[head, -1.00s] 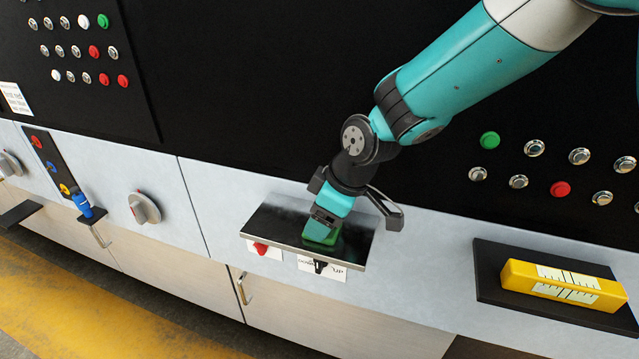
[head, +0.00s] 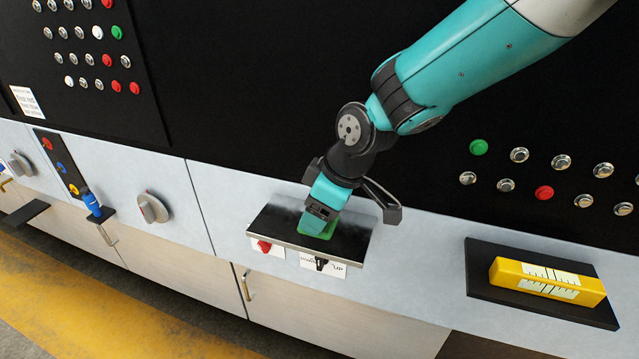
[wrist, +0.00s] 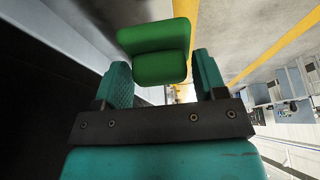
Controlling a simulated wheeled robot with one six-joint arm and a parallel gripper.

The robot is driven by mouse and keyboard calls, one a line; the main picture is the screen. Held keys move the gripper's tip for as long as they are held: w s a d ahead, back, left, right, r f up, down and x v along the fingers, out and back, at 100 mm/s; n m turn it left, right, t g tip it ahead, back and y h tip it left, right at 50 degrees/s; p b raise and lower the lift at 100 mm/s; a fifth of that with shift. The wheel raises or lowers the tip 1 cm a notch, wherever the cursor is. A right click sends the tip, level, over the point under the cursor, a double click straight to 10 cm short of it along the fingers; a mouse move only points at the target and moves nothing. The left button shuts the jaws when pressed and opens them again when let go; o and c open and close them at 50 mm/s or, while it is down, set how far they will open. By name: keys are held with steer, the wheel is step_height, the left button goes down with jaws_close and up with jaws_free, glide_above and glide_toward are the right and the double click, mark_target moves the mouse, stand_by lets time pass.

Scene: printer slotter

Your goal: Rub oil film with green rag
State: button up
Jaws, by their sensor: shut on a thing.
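A dark, flat shelf plate (head: 268,222) with a pale front edge juts out from the grey panel, and a faint greyish sheen shows on its top. I cannot make out clear borders of an oil film. My gripper (head: 322,220) points down over the right half of the plate and is shut on the green rag (head: 329,232). The rag looks low, at or close to the plate's surface; contact is hard to tell. In the wrist view, the rag (wrist: 158,52) is a thick green block between the two teal fingers of my gripper (wrist: 163,78).
A red knob (head: 264,246) and a black switch (head: 321,262) sit just under the plate. A yellow gauge block (head: 547,282) lies on a black shelf to the right. A rotary dial (head: 152,208) and a blue handled item (head: 91,203) are to the left.

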steer(key=shift+r+p, duration=1.05)
steer(key=shift+r, duration=0.75)
steer(key=shift+f, duration=0.1)
